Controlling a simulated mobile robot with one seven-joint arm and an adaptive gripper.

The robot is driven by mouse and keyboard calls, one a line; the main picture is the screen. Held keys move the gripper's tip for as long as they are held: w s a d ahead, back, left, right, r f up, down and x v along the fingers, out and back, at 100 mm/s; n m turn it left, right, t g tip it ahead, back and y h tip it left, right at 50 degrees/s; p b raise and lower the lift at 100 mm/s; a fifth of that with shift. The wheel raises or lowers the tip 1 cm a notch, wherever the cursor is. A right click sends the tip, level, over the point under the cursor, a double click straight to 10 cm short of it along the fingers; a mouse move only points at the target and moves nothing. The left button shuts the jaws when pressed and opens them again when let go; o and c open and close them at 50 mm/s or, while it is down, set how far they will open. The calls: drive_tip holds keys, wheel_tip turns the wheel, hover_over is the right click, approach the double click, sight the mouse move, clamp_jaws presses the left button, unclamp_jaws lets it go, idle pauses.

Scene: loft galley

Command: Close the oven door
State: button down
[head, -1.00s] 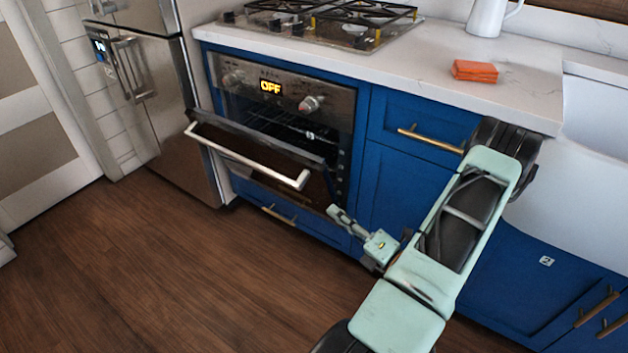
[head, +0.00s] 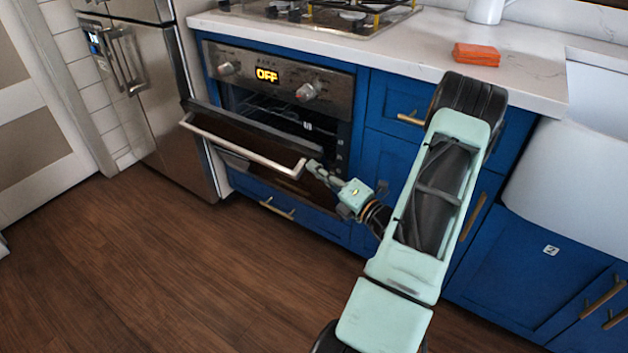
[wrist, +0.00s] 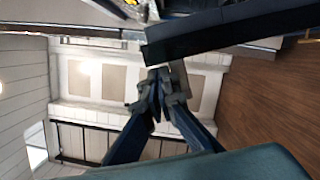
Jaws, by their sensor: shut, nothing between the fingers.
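The oven (head: 281,81) is built into the blue cabinets, with OFF on its display. Its door (head: 245,131) is tilted partway open, and the dark inside with racks shows above it. A silver bar handle (head: 240,150) runs along the door's top front edge. My gripper (head: 313,168) is shut and empty at the handle's right end; whether it touches the handle I cannot tell. In the wrist view the shut fingers (wrist: 158,86) are just below a dark slanted panel (wrist: 235,30), which looks like the door.
A fridge (head: 152,95) stands left of the oven. A blue drawer with a brass handle (head: 277,208) is below the door. An orange cloth (head: 477,54) lies on the counter, with a white pitcher (head: 487,10) behind it. The wooden floor (head: 150,270) in front is clear.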

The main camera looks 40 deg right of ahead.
drive_tip(key=shift+d, duration=0.1)
drive_tip(key=w+d+r+m+p, duration=0.1)
drive_tip(key=d+p, duration=0.1)
drive_tip(key=d, duration=0.3)
drive_tip(key=w+d+r+p, duration=0.2)
drive_tip(key=d, duration=0.3)
drive_tip(key=shift+w+r+m, duration=0.25)
drive_tip(key=shift+w+m, duration=0.05)
drive_tip(key=shift+m, duration=0.1)
drive_tip(key=shift+a, duration=0.15)
